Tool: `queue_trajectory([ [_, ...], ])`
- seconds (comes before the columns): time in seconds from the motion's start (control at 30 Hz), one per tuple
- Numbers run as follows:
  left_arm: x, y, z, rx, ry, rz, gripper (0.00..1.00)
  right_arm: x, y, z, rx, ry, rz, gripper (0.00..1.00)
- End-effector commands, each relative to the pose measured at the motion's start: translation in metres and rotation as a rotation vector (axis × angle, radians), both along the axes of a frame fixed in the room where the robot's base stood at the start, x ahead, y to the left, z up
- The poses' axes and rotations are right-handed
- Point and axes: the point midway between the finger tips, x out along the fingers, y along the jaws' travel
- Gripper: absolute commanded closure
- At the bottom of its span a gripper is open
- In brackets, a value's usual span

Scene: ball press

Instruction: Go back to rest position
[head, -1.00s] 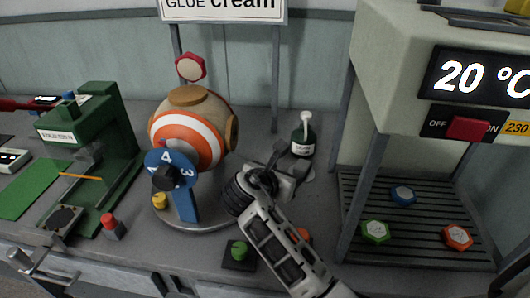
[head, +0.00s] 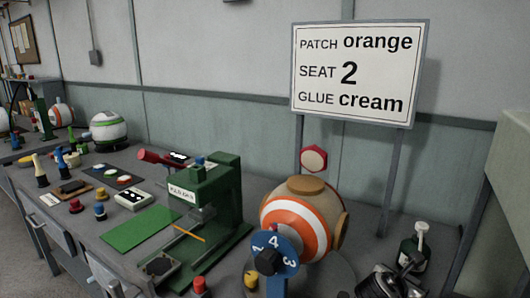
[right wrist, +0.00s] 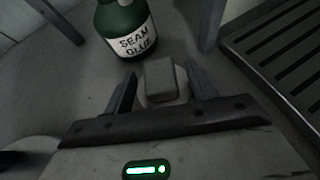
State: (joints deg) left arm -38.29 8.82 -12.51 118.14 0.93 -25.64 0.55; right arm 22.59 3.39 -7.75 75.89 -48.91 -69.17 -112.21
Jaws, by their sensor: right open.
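My right gripper (head: 388,284) shows at the bottom right of the head view, low beside the green glue bottle (head: 414,252). In the right wrist view its two fingers (right wrist: 161,74) are apart, with a small grey block between them; I cannot tell whether they touch it. The bottle, labelled seam glue (right wrist: 128,28), stands upright just beyond the fingertips, outside the jaws. My left gripper is not in view. The orange-and-white striped ball (head: 297,222) sits on its round stand behind the blue numbered dial (head: 270,254).
A sign (head: 358,72) reads patch orange, seat 2, glue cream. The green press (head: 215,196) stands left of the ball. A slatted rack (right wrist: 280,60) lies right of my right gripper. Small parts and a green mat (head: 140,229) cover the bench to the left.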

Motion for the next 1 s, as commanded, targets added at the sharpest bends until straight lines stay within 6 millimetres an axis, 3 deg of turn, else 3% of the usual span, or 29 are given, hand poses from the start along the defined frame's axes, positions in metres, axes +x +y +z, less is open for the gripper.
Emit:
queue_trajectory([
  [0.03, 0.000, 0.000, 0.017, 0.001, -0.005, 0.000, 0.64, 0.000, 0.000, 0.015, -0.001, -0.002, 0.001, 0.43],
  [0.1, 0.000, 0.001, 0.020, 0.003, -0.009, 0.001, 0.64, 0.000, 0.000, 0.019, -0.001, -0.002, 0.000, 0.43],
  [0.3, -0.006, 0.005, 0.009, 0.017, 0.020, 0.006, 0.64, -0.001, 0.000, 0.022, -0.001, -0.001, -0.001, 0.43],
  [0.63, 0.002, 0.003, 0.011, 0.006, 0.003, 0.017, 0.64, -0.001, 0.000, 0.021, -0.001, -0.002, -0.002, 0.43],
  [0.77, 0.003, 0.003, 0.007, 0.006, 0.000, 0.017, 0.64, -0.001, 0.000, 0.016, 0.000, -0.002, -0.001, 0.43],
  [1.0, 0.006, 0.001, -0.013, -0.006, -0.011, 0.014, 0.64, -0.001, 0.004, -0.008, 0.002, -0.004, 0.003, 0.43],
])
